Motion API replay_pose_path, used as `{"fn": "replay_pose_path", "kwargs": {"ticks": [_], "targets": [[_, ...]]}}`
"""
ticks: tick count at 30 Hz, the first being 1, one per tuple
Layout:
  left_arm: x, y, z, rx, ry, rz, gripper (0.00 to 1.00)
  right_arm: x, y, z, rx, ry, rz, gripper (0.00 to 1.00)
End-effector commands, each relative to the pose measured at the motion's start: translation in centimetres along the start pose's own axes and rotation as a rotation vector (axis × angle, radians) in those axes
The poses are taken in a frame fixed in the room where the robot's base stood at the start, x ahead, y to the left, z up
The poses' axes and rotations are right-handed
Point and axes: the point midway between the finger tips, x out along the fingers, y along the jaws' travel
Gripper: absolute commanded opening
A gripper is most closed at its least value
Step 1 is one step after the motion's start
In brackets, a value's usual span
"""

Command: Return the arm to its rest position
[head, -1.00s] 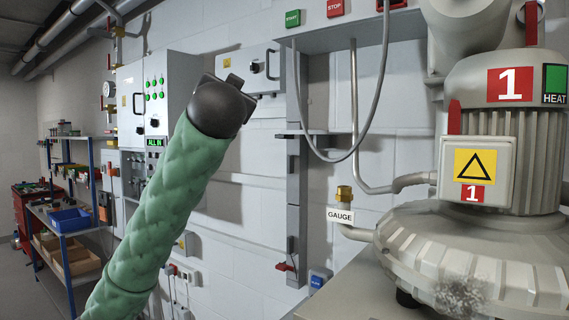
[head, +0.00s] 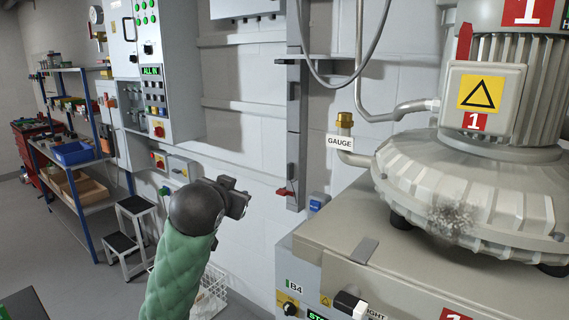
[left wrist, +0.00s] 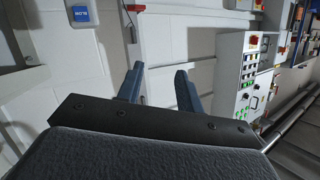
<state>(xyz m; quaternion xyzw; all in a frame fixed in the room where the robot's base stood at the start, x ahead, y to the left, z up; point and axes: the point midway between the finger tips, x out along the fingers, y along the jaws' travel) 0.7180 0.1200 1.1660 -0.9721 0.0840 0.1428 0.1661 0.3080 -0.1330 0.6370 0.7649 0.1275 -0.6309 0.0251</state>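My left arm, in a green padded sleeve (head: 181,272), rises from the bottom of the head view. Its dark left gripper (head: 238,198) is in front of the white wall, left of the blower bench. In the left wrist view the two fingers of the left gripper (left wrist: 159,82) stand apart with nothing between them. It touches nothing that I can see. My right gripper is in neither view.
Blower 1 (head: 470,190) stands on the grey bench (head: 330,228) at right, beside the brass-capped gauge pipe (head: 344,120). A control cabinet (head: 180,85), step stool (head: 133,232) and shelf rack (head: 88,135) are at left. A white basket (head: 212,290) sits low behind the arm.

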Motion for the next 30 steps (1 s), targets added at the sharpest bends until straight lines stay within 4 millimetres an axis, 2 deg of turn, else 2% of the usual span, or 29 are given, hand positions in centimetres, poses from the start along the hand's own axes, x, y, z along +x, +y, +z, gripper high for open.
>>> {"fn": "replay_pose_path", "kwargs": {"ticks": [1,3,14,23,30], "targets": [[0.0,0.6,1.8,-0.013,-0.024,0.015,0.36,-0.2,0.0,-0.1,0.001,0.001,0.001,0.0],[-0.1,1.3,4.2,-0.029,-0.054,0.033,0.36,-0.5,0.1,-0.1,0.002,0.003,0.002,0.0],[-1.5,5.0,16.3,-0.11,-0.226,0.105,0.36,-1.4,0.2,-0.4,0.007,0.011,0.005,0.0],[-3.9,8.3,26.5,-0.172,-0.395,0.153,0.36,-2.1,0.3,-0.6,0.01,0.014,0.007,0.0],[-6.8,11.3,34.9,-0.216,-0.549,0.192,0.36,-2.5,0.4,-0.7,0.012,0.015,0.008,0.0]]}}
